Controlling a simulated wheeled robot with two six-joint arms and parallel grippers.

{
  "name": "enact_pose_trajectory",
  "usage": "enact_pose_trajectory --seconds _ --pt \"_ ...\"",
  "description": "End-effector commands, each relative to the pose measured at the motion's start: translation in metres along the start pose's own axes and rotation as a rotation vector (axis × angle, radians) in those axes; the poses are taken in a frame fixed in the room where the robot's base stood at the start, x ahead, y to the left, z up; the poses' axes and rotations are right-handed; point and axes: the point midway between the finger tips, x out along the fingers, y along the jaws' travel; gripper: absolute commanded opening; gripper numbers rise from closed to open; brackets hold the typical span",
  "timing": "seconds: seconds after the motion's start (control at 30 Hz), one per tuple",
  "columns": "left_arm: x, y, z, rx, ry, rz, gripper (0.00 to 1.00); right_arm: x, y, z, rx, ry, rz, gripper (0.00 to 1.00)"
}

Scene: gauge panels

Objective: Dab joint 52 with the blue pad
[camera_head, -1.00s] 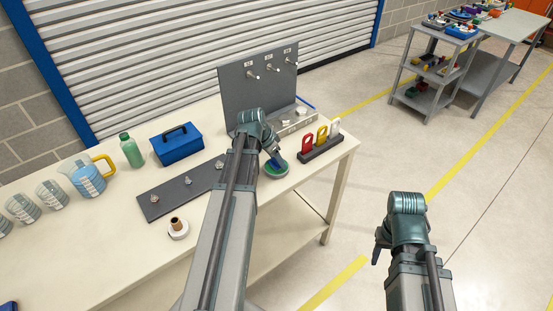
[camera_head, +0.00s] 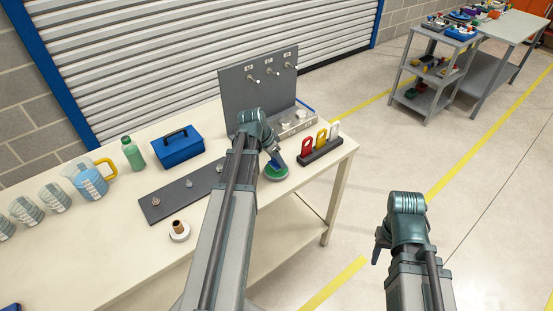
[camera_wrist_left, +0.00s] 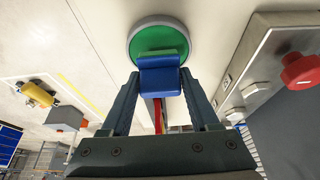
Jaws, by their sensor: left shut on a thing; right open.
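My left gripper (camera_wrist_left: 160,88) is shut on the blue pad (camera_wrist_left: 159,78). The pad is at a round dish with a green surface (camera_wrist_left: 160,36) and overlaps its near edge in the left wrist view; I cannot tell whether they touch. In the head view, the dish (camera_head: 279,172) is near the table's front right edge, partly hidden by my left gripper. A grey upright panel (camera_head: 240,92) behind my left arm carries 3 labelled pegs; the labels are too small to read. My right gripper (camera_head: 384,246) is open and empty, off the table to the right.
A rack with red, yellow and white tags (camera_head: 320,150) stands right of the dish. A grey box with knobs (camera_head: 292,121) is behind it. A dark plate with small fittings (camera_head: 160,208), a blue toolbox (camera_head: 178,148), a green bottle (camera_head: 132,153) and a jug (camera_head: 88,180) are to the left.

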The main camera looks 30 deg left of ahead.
Motion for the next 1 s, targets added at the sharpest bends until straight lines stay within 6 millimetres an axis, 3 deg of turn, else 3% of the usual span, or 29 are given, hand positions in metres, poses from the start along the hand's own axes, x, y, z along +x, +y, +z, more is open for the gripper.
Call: enact_pose_trajectory --seconds 0.6,1.0 --pt "-0.048 0.000 -0.020 0.000 0.001 -0.001 0.17 -0.051 0.005 0.003 0.000 0.000 0.000 0.50" --pt "-0.049 0.000 -0.021 0.000 0.001 -0.001 0.17 -0.052 0.005 0.003 0.000 0.000 0.000 0.50"
